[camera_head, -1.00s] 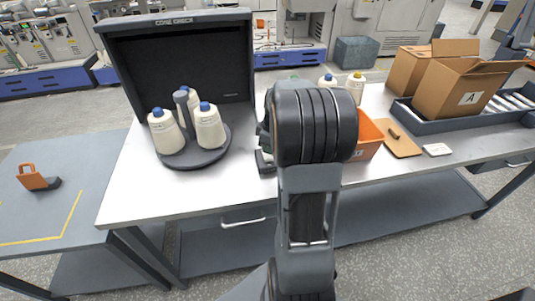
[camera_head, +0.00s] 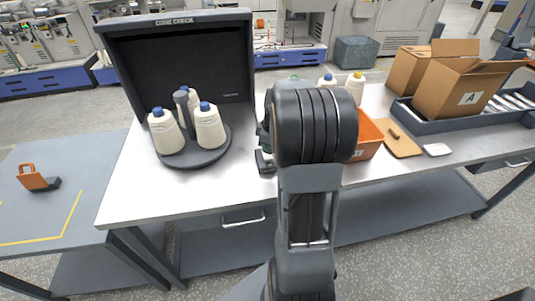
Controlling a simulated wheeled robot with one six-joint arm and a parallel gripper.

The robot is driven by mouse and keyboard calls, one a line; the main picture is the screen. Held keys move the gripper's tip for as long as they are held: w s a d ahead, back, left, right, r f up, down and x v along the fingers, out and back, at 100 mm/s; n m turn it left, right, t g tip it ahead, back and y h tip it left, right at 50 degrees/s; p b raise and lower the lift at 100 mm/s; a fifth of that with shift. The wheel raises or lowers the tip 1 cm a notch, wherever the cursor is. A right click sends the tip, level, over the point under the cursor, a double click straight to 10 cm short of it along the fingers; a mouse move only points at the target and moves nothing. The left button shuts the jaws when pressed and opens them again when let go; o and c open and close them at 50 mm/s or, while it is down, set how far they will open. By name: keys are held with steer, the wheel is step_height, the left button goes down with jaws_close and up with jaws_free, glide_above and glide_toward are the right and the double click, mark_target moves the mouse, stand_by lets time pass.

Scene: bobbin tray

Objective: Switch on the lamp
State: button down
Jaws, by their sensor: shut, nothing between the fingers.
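No part that I can clearly identify as a lamp or its switch shows. A dark inspection booth (camera_head: 178,62) marked CONE CHECK stands at the back left of the white bench (camera_head: 150,199), and its inside is black and unlit. In front of it a round grey stand (camera_head: 187,160) with a centre post holds three cream yarn cones (camera_head: 209,127) with blue tops. My arm rises through the middle of the view and hides part of the bench. My gripper is hidden behind it. Dark and grey parts show at the arm's left edge; I cannot tell what they belong to.
Right of my arm are an orange bin (camera_head: 367,138), a clipboard (camera_head: 398,139), a white card (camera_head: 436,150), more cones (camera_head: 355,84) and cartons (camera_head: 463,88). A side table (camera_head: 95,160) at left holds an orange-handled tool (camera_head: 32,176). The bench's front left is clear.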

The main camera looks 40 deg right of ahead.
mark_target(269, 157)
steer(key=shift+f+b, duration=0.95)
steer(key=shift+f, duration=0.2)
stand_by(0.6)
steer(key=shift+r, duration=0.1)
steer(key=shift+r+p, duration=2.6)
steer(key=shift+r, duration=0.85)
